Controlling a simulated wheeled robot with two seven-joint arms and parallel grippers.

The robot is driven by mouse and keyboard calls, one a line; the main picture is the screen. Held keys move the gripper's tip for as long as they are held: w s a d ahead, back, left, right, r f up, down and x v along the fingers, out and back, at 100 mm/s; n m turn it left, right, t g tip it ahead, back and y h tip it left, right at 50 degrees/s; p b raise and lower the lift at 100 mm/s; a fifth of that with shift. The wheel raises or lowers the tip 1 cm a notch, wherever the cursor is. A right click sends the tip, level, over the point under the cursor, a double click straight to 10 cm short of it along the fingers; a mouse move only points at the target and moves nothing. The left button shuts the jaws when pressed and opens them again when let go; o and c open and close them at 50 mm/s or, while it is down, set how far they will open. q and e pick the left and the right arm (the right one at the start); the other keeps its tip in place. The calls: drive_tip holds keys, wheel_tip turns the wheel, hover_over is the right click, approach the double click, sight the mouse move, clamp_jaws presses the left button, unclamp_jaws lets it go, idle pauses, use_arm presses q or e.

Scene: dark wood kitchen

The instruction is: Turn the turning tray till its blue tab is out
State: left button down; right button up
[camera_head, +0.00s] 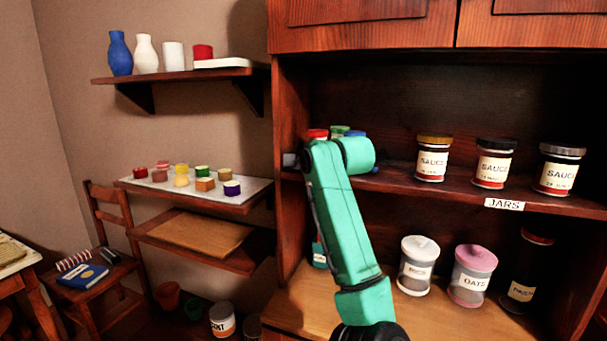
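The turning tray cannot be made out; my green arm covers the left part of the jar shelf. Just above the arm there, a red lid (317,134), a green top (339,131) and a blue top (356,134) show, mostly hidden below. No blue tab can be told apart. The arm rises from the bottom, right of the middle, so I take it as my right one. Its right gripper (291,160) shows only as a small grey part by the cabinet's left side; its fingers are not clear. My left gripper is not in view.
Several sauce jars (432,160) stand right on the labelled shelf (400,184). Below, a white-lidded jar (417,266), a pink-lidded oats jar (472,275) and a dark jar (526,270) stand on the counter. The cabinet's left side wall (291,220) is close to the arm.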

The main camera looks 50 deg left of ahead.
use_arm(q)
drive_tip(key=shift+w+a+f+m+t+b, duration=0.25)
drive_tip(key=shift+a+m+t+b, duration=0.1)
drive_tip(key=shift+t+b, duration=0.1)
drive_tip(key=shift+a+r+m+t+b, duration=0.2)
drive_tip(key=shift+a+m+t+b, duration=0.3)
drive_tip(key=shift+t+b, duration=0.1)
